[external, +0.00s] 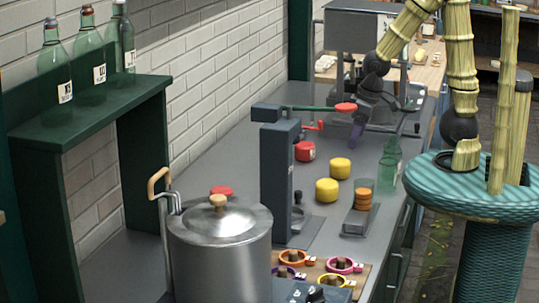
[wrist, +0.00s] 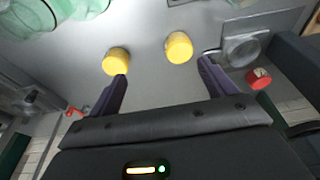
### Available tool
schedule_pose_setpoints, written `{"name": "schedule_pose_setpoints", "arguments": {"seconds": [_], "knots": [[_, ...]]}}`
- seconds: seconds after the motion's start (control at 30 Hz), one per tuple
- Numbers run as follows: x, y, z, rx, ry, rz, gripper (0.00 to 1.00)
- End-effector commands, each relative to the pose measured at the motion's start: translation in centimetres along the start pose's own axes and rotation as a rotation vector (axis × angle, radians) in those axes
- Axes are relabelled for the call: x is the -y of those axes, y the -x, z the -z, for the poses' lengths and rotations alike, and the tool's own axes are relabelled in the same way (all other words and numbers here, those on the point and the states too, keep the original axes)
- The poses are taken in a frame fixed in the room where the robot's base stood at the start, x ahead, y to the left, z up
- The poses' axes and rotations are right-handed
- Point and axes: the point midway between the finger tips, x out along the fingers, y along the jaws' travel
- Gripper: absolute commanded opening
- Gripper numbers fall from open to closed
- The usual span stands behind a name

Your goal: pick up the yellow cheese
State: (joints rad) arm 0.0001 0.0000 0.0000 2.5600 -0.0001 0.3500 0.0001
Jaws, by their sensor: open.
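Two yellow cheeses stand on the grey counter in the external view, one farther back (external: 341,168) and one nearer (external: 327,190). Both also show in the wrist view, one at the left (wrist: 116,61) and one near the middle (wrist: 178,47). My gripper (wrist: 163,73) is open and empty, with its purple fingers spread. The left fingertip overlaps the lower edge of the left cheese in the picture; I cannot tell whether they touch. The middle cheese appears beyond the gap between the fingers. In the external view my gripper (external: 357,132) hangs behind the cheeses, partly hidden by the arm.
A red cheese (external: 305,151) stands behind the dark press column (external: 280,180). Green glassware (external: 387,174) and a stand with an orange stack (external: 362,200) are to the right. A steel pot (external: 220,250) and colored rings (external: 343,265) are in front.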

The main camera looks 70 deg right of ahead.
Motion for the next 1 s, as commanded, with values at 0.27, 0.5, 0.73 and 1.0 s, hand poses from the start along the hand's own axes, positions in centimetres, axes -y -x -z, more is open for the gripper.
{"name": "schedule_pose_setpoints", "arguments": {"seconds": [0.27, 0.5, 0.73, 1.0], "knots": [[0.0, 0.2, 0.1, -0.001, 0.000, 0.000, 0.83], [0.0, 5.1, 1.5, -0.015, 0.000, 0.000, 0.83], [0.0, 14.3, 3.6, -0.015, 0.000, 0.000, 0.83], [0.0, 21.6, 5.2, -0.006, 0.000, 0.000, 0.83]]}}
